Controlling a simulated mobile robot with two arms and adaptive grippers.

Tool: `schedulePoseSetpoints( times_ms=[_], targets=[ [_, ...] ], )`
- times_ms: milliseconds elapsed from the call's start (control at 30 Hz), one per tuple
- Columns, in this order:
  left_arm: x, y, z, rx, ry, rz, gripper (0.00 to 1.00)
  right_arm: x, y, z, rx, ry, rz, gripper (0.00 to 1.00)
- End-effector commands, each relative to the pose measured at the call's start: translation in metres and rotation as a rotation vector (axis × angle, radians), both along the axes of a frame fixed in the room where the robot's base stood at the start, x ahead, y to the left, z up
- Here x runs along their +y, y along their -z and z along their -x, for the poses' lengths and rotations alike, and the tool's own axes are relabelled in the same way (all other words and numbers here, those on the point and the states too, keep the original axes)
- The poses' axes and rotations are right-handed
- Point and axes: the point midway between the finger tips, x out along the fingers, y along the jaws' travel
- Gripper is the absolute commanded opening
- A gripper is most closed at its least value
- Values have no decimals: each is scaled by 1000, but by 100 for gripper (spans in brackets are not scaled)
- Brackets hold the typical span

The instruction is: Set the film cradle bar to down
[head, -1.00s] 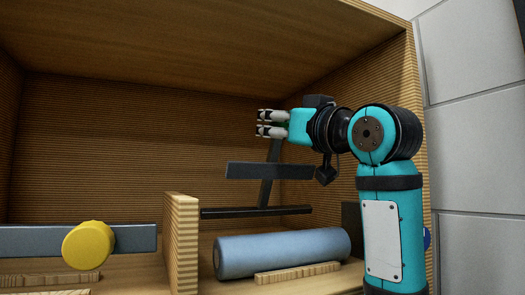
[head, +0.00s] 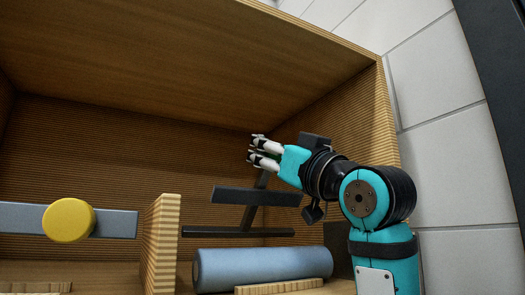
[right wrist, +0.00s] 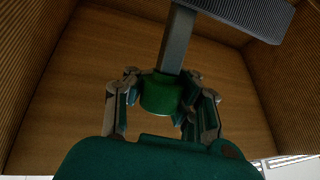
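The film cradle bar (head: 283,198) is a dark bar on a thin slanted arm inside the right part of a wooden cabinet. In the right wrist view its arm (right wrist: 176,40) ends in a green knob (right wrist: 160,94). My right gripper (head: 256,150) is at the upper end of this arm. Its fingers (right wrist: 162,85) stand on both sides of the knob, with a narrow gap seen beside it; any light contact is hard to judge. My left gripper is in no view.
A blue-grey roll (head: 262,267) lies below the bar, behind a wooden strip (head: 280,287). A dark rod (head: 238,232) runs above the roll. A wooden divider (head: 160,245) separates off a grey bar with a yellow knob (head: 69,220). The cabinet's side wall is close on the right.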

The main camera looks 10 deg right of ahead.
Motion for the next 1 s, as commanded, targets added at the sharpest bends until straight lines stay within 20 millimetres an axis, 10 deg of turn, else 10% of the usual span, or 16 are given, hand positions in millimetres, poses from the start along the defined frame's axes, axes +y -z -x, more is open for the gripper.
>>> schedulePoseSetpoints(
  times_ms=[367,733,1000],
  targets=[
    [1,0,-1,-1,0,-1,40,-1,-1,0,-1,2,-2,55],
    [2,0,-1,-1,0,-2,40,-4,3,5,-3,1,-1,55],
    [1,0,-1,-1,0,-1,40,-27,26,44,-4,4,-1,55]
  ],
)
